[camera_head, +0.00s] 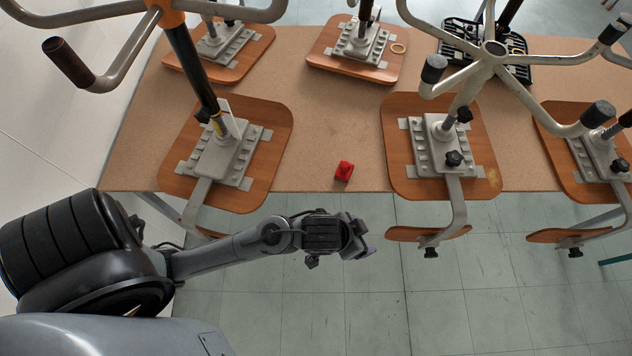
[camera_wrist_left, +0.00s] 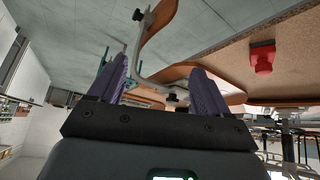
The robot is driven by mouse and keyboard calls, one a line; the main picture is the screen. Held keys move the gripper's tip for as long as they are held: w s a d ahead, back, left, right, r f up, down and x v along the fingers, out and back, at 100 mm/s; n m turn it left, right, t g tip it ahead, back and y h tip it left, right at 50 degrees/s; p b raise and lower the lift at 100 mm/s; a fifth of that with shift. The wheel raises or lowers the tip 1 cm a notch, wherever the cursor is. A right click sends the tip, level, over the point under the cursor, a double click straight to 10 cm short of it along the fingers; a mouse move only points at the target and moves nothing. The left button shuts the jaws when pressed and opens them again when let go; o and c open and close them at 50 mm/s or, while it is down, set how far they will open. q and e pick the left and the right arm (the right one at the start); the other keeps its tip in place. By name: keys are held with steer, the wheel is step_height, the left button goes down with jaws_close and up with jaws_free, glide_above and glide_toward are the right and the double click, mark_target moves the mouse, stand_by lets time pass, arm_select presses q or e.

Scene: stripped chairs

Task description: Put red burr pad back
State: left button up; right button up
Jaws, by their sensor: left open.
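A small red burr pad (camera_head: 344,171) lies on the brown table top near its front edge, between two upturned chairs. It also shows in the left wrist view (camera_wrist_left: 263,57) at the upper right, outside the span of the fingers. My left gripper (camera_head: 364,247) is in front of the table edge, over the floor, below and slightly right of the red pad in the head view. In the left wrist view its two purple fingers (camera_wrist_left: 160,88) stand wide apart with nothing between them. My right gripper is in neither view.
Upturned chairs with wooden seats (camera_head: 268,130) (camera_head: 397,130) stand on the table (camera_head: 330,115) on both sides of the pad. Their metal legs rise over it. The table's middle is bare.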

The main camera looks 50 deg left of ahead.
arm_select(q)
steer(key=s+a+g+y, duration=0.1)
steer(key=s+a+g, duration=0.2)
steer(key=s+a, duration=0.6)
steer(key=shift+s+a+f+n+y, duration=0.15)
steer(key=shift+s+a+n+y, duration=0.2)
steer(key=shift+s, duration=0.5)
steer(key=shift+d, duration=0.1)
step_height(320, 180, up, 25)
steer(key=p, duration=2.5)
